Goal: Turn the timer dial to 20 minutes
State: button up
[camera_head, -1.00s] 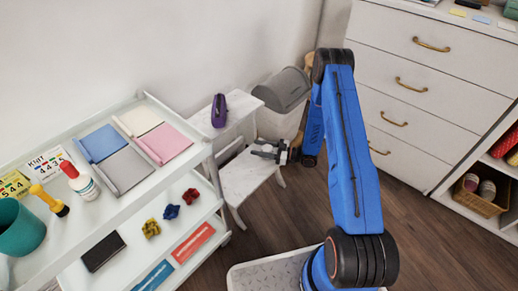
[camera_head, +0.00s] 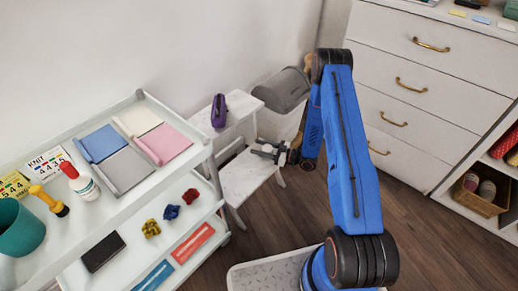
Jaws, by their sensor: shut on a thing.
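My gripper (camera_head: 262,150) reaches leftward from the end of my blue arm, beside and above the lower step of a white step stool (camera_head: 240,182). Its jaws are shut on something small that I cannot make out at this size. I cannot clearly see a timer or a dial face, so the dial's setting cannot be read.
A purple object (camera_head: 219,111) stands on the stool's upper step. A grey rounded thing (camera_head: 284,91) is behind my gripper. A white shelf cart (camera_head: 150,190) with notebooks and small items is at left. White drawers (camera_head: 400,85) stand at right. Wooden floor (camera_head: 285,218) is clear.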

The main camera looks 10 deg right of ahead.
jog(key=m+t+h, duration=0.2)
jog(key=t, duration=0.1)
jog(key=w+m+t+h, duration=0.1)
jog(key=m, duration=0.1)
jog(key=shift+d+h, duration=0.35)
jog(key=shift+h, duration=0.05)
jog(key=shift+w+d+m+t+h, duration=0.15)
jog(key=shift+d+m+t+h, duration=0.2)
jog(key=shift+m+t+h, duration=0.5)
jog(key=shift+n, duration=0.25)
jog(key=o, duration=1.1)
jog(key=v, duration=1.7)
jog(key=shift+s, duration=0.2)
